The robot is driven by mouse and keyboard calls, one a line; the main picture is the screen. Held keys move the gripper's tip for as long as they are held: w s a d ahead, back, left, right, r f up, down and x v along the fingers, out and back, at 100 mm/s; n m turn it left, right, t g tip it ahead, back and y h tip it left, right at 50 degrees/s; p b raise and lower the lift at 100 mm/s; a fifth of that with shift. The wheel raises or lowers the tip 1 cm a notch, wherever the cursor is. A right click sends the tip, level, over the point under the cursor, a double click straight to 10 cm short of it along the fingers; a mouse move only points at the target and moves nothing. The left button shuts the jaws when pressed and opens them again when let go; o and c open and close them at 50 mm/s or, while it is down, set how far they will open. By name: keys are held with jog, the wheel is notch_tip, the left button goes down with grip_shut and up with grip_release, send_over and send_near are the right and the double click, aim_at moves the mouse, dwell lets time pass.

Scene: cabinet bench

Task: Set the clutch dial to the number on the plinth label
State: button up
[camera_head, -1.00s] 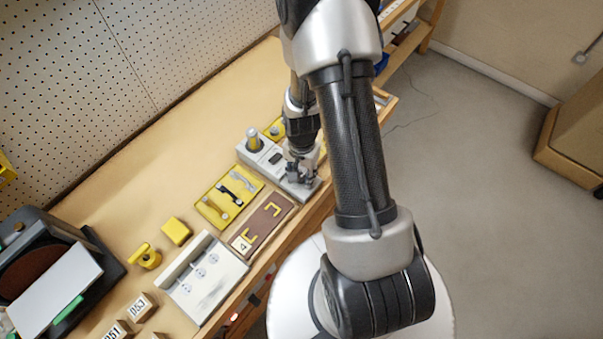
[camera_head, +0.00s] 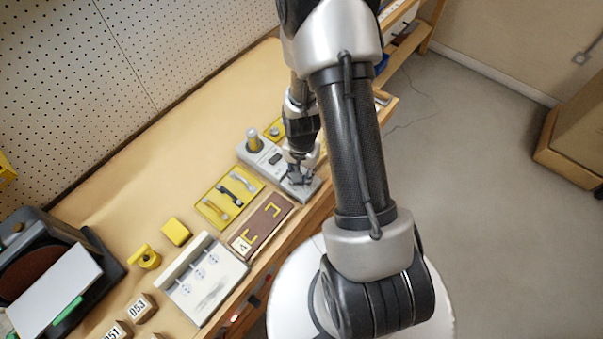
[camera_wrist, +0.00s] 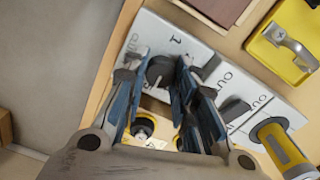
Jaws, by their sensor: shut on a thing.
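A pale grey block (camera_head: 248,157) stands near the bench's front edge, under my gripper (camera_head: 299,178). In the wrist view, the dark round dial (camera_wrist: 160,68) sits on the block's pale face (camera_wrist: 150,32) between my gripper's blue-grey fingers (camera_wrist: 161,88), which are shut on it. The numeral 1 shows beside the dial; my fingers hide other marks around it, and I cannot read its pointer. A white card marked 4 (camera_head: 240,244) is on a brown board to the left; I cannot tell whether this is the plinth label.
A grey and yellow cylinder (camera_wrist: 283,147) stands on the same block, beside a dark slot. A yellow tray (camera_head: 211,210) with handles lies to the left of the block. The brown board (camera_head: 268,222) and a pale panel (camera_head: 218,291) lie along the front edge.

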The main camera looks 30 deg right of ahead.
jog(key=n, duration=0.3)
jog(key=shift+n, duration=0.4)
jog(key=shift+a+n+b, duration=0.1)
jog(key=shift+n+b, duration=0.2)
jog(key=shift+n, duration=1.7)
jog(key=o, duration=0.8)
notch_tip(320, 180, up, 12)
